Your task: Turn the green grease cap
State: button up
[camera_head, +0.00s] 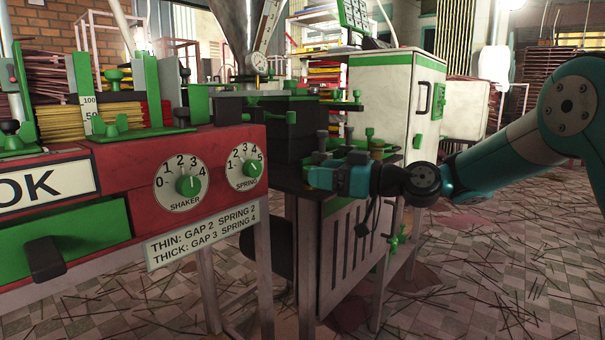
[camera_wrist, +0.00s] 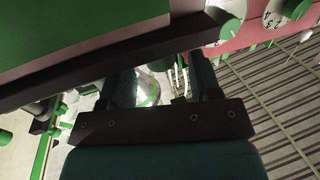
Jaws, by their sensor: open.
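Several small green caps on short posts stand on the dark machine bed in the middle of the head view, one of them a green cap (camera_head: 369,134); I cannot tell which is the grease cap. My gripper (camera_head: 314,177) is just in front of and below these caps, beside the bed. In the wrist view my gripper (camera_wrist: 163,80) is open, its two dark fingers apart with nothing held. A shiny silver shape with green edging (camera_wrist: 147,88) shows between the fingers, apart from them as far as I can see. My gripper hides part of the bed.
A red panel (camera_head: 215,155) with the shaker dial (camera_head: 188,185) and spring dial (camera_head: 250,168) stands at left, with a green drawer (camera_head: 75,240) below. A white cabinet (camera_head: 385,95) stands behind. A green star handle (camera_head: 397,238) is low by the table leg. The right floor is open, strewn with sticks.

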aim_at(304, 171)
jog(key=x, duration=0.5)
jog(key=shift+a, duration=0.1)
jog(key=c, duration=0.9)
